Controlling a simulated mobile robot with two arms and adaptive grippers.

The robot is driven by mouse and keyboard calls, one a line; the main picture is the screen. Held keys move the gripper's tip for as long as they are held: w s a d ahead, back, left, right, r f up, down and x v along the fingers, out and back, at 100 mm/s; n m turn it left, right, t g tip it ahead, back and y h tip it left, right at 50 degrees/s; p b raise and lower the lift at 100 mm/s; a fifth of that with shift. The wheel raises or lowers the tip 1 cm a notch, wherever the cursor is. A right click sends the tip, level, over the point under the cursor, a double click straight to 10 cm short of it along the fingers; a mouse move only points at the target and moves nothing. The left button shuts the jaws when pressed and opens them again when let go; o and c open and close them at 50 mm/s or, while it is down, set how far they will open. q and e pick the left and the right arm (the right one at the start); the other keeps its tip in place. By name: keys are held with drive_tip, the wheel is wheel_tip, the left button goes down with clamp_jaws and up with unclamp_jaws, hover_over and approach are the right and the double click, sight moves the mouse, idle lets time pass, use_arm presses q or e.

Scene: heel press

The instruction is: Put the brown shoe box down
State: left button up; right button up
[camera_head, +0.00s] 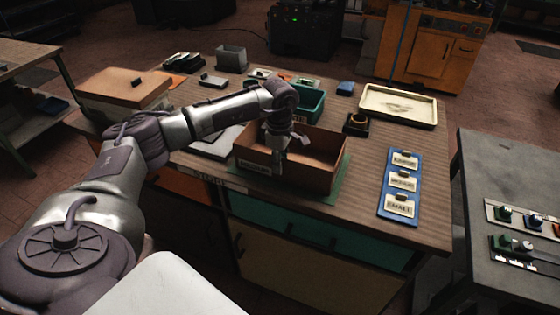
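The brown shoe box (316,182) is open-topped and stands upright over a green mat (338,189) at the front middle of the wooden table. I cannot tell if its underside touches the mat. My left gripper (279,152) points down at the box's near wall, with its fingers at the rim. The fingers are small and dark here, and whether they are closed on the wall is unclear. My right gripper is not in view.
A teal bin (312,106) stands just behind the box. A blue board with labelled cards (401,184) lies to the right, and a cream tray (398,104) lies at the back right. A closed brown-lidded box (124,88) is at the left.

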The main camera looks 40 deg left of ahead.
use_arm(q)
drive_tip(key=shift+r, duration=0.1)
drive_tip(key=shift+r, duration=0.2)
wheel_tip(320, 180, up, 12)
drive_tip(key=b, duration=0.3)
drive_tip(key=shift+f, duration=0.15)
